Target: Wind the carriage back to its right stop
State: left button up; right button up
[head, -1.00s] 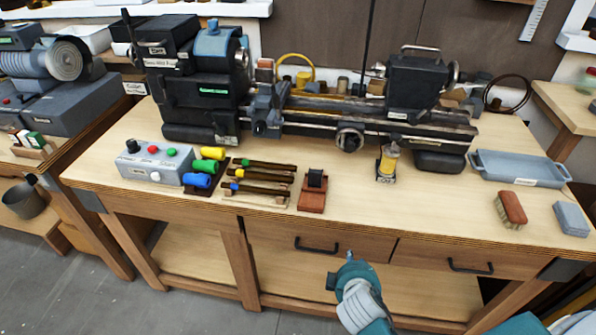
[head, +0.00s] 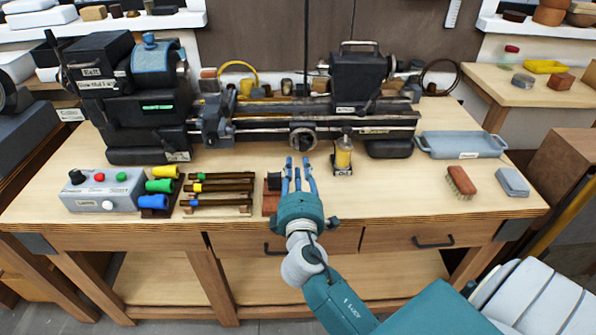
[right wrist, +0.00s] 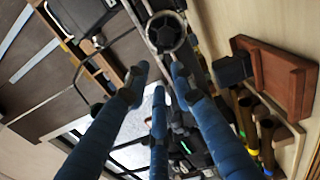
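The dark lathe has a long bed (head: 370,128), and a round handwheel (head: 303,139) sits on its front. A grey block (head: 213,118) that looks like the carriage sits at the left part of the bed, by the headstock (head: 140,100). My right gripper (head: 298,165) is just in front of and below the handwheel. Its three blue fingers are spread and empty, pointing at the lathe. In the right wrist view the handwheel (right wrist: 167,32) lies beyond the fingertips, apparently apart from them. My left gripper is not in view.
A control box (head: 103,190), coloured-handled tools (head: 220,187) and a red-brown block stand left of my right gripper. A small oiler (head: 343,155) stands close to its right. A brush (head: 461,182), a grey block (head: 512,182) and a blue-grey tray (head: 460,146) lie farther right.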

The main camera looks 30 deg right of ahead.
aim_at(298, 148)
jog(key=x, duration=0.8)
jog(key=shift+s+d, duration=0.1)
jog(key=shift+s, duration=0.05)
grip_shut()
